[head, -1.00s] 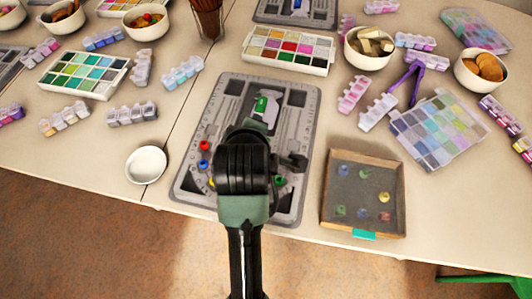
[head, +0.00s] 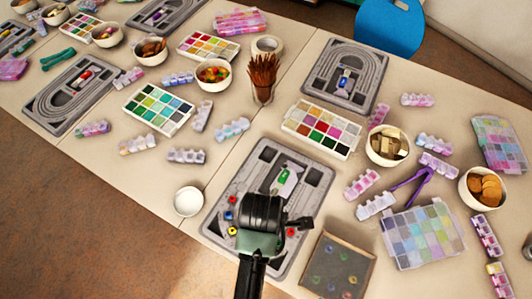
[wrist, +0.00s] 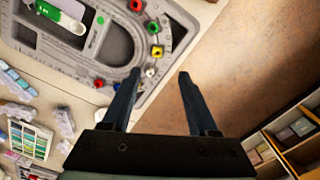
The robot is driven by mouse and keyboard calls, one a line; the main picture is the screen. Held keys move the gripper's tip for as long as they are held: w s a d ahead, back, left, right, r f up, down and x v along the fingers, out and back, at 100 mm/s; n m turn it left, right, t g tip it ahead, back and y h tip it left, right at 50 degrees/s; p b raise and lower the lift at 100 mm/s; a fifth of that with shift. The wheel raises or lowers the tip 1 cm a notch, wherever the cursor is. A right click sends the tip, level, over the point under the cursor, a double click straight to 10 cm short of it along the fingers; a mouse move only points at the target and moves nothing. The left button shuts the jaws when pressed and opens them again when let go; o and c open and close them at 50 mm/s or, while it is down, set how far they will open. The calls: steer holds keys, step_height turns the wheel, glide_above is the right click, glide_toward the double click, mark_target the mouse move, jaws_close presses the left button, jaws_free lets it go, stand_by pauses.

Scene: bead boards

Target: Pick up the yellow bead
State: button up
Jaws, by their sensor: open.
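The yellow bead (wrist: 157,51) sits on the curved end of a grey bead board (wrist: 118,48), between a green bead (wrist: 153,28) and a small whitish bead (wrist: 150,72). My gripper (wrist: 158,77) is open and empty. In the wrist view its two fingertips are apart, and the yellow bead appears beyond them, between their lines. In the head view my wrist hides the fingertips and part of the board.
A shallow tray of beads (head: 318,250) stands right of the board. A white bowl (head: 188,201) stands to its left. A paint palette (head: 322,128) and a cup of brown sticks (head: 262,92) are behind. Bead boxes and bowls crowd the table. The floor is open in front.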

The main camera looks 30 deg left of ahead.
step_height(320, 180, down, 8)
steer(key=shift+s+r, duration=0.1)
steer(key=shift+r, duration=0.05)
steer(key=shift+w+a+f, duration=0.1)
steer(key=shift+a+f, duration=0.05)
steer(key=shift+f, duration=0.7)
steer(key=shift+w+a+f, duration=0.1)
steer(key=shift+a+f, duration=0.05)
steer(key=shift+f, duration=0.75)
steer(key=shift+w+a+f, duration=0.1)
steer(key=shift+a+f, duration=0.05)
steer(key=shift+f, duration=0.7)
steer(key=shift+c, duration=0.3)
jaws_close()
